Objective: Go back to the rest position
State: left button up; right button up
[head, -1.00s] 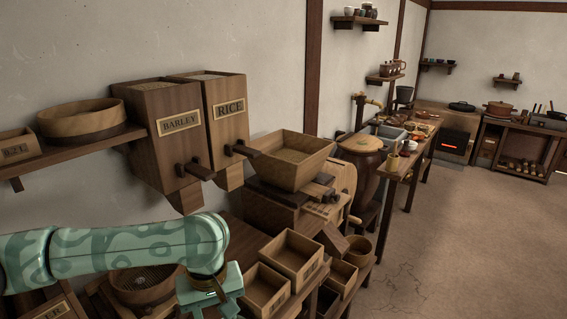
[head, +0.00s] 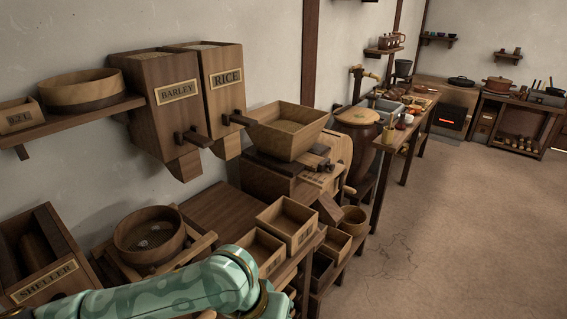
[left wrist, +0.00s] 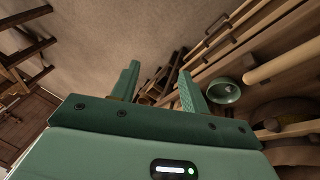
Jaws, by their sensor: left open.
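My left arm comes in low from the left in the head view, and its gripper is cut off below the bottom edge. In the left wrist view my left gripper (left wrist: 157,88) is open, its two green fingers apart with nothing between them. My right gripper is in neither view.
Wooden boxes (head: 288,225) and a round sieve (head: 150,236) stand on the bench beside my left arm. A sheller (head: 45,260) is at lower left. Barley (head: 167,110) and rice (head: 221,95) bins hang on the wall. The floor (head: 440,230) at right is clear. A green bowl (left wrist: 224,91) shows in the wrist view.

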pick_arm(q)
jog(key=s+a+f+m+t+y, duration=0.2)
jog(key=s+a+y, duration=0.35)
jog(key=a, duration=0.85)
jog(key=s+a+f+m+t+y, duration=0.25)
jog(key=s+a, duration=0.65)
jog(key=a, duration=0.5)
jog(key=s+d+f+g+h, duration=0.1)
jog(key=s+d+f, duration=0.1)
jog(key=f, duration=1)
jog(key=s+d+f+g+h, duration=0.1)
jog(key=d+f+g+h, duration=0.15)
jog(key=f, duration=0.95)
jog(key=s+f+n+g, duration=0.1)
jog(key=s+f+n, duration=0.1)
jog(key=s+f, duration=0.6)
jog(key=s+f+n+g, duration=0.1)
jog(key=s+f, duration=0.7)
jog(key=s, duration=0.5)
jog(key=shift+s+d+f+n+h, duration=0.15)
jog(key=shift+d+f+n+h, duration=0.05)
jog(key=shift+f+n+h, duration=0.2)
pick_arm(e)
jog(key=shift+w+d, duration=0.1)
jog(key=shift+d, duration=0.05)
